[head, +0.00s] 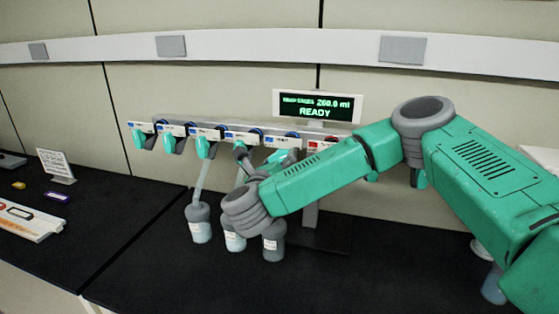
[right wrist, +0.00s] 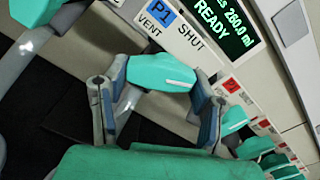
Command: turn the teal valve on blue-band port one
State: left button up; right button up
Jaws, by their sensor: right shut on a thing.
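The teal valve of blue-band port one (right wrist: 160,72) sits under a blue P1 label (right wrist: 165,12) marked VENT and SHUT in the right wrist view. A short white line shows on its handle. My right gripper (right wrist: 162,92) has one finger on each side of this valve and is shut on it. In the head view, the blue-label port (head: 281,138) is just left of the red-label port, and my right gripper (head: 268,165) reaches up to it, partly hidden by my forearm. My left gripper is not in view.
A display (head: 317,106) reads 260.0 ml READY above the manifold. More teal valves (head: 206,147) line the manifold to the left; red-band ports (right wrist: 233,85) follow on the other side. Several flasks, one a grey-topped flask (head: 200,224), stand below. The black counter (head: 170,280) is clear in front.

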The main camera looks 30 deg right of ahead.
jog(key=shift+a+r+n, duration=0.15)
jog(key=shift+a+n, duration=0.05)
jog(key=shift+n, duration=0.1)
jog(key=n, duration=0.2)
jog(key=shift+n+b, duration=0.35)
jog(key=shift+n, duration=0.05)
jog(key=n, duration=0.2)
jog(key=shift+n, duration=0.4)
jog(key=n, duration=0.3)
jog(key=shift+s+n, duration=0.1)
jog(key=shift+n, duration=0.2)
jog(key=n, duration=0.3)
jog(key=shift+a+n+p, duration=0.1)
jog(key=shift+n+p, duration=0.2)
jog(key=shift+n, duration=0.1)
jog(key=n, duration=0.4)
jog(key=shift+s+f+p, duration=0.1)
jog(key=shift+f+p, duration=0.1)
jog(key=shift+p, duration=0.15)
jog(key=n, duration=0.6)
jog(key=shift+s+f, duration=0.1)
jog(key=shift+n, duration=0.4)
